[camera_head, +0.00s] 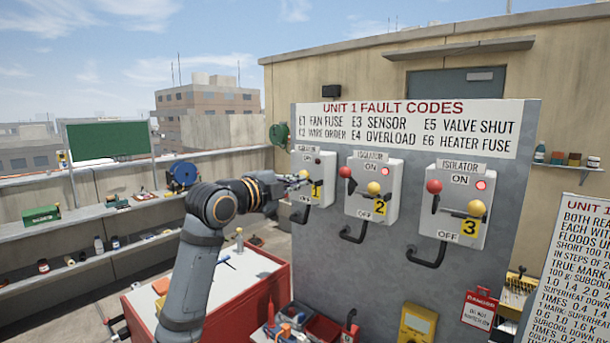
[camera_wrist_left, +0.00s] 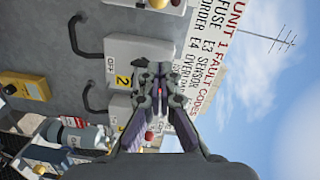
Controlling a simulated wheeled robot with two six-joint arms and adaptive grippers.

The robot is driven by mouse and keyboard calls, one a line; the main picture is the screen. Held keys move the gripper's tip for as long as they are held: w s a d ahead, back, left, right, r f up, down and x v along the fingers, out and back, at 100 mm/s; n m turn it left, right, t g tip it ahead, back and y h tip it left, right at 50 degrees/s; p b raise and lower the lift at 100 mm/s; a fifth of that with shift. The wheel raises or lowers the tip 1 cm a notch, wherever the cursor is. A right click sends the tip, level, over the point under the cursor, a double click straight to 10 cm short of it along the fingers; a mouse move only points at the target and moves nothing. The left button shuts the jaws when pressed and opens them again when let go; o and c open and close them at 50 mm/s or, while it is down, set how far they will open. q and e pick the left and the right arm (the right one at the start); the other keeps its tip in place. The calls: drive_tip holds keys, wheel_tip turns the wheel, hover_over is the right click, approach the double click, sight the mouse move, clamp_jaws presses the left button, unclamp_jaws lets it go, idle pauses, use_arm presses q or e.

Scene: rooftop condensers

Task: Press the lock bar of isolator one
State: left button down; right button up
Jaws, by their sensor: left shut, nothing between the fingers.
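Isolator one (camera_head: 326,167) is the leftmost pale box on the grey panel, with a yellow "1" label, a small red lamp and a dark handle below it. My left gripper (camera_head: 303,181) is in front of the left side of this box in the head view, shut and empty. It covers part of the box's front, so I cannot make out the lock bar or whether the fingers touch it. In the left wrist view the fingertips (camera_wrist_left: 159,76) are together, and they and the gripper body hide most of what lies behind. My right gripper is not in view.
Isolator two (camera_head: 362,206) and isolator three (camera_head: 448,226) stand to the right on the same panel, each with a red knob, a yellow knob and a protruding dark handle. A red cart (camera_head: 262,296) stands below. A yellow meter (camera_head: 417,325) is at the panel's foot.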

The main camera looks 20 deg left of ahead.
sight(308, 176)
use_arm(q)
drive_tip(key=w+p, duration=0.1)
drive_tip(key=w, duration=0.2)
drive_tip(key=w+p, duration=0.2)
drive_tip(key=w, duration=0.1)
drive_tip(key=w+p, duration=0.2)
drive_tip(key=w, duration=0.1)
drive_tip(key=shift+w+f, duration=0.2)
drive_tip(key=shift+f, duration=0.2)
drive_tip(key=shift+w+a+f+p, duration=0.15)
drive_tip(key=shift+a+f+p, duration=0.15)
drive_tip(key=shift+a, duration=0.15)
drive_tip(key=shift+w, duration=0.1)
drive_tip(key=a, duration=0.2)
drive_tip(key=w+a+b, duration=0.1)
drive_tip(key=shift+a+r, duration=0.15)
drive_tip(key=shift+a, duration=0.2)
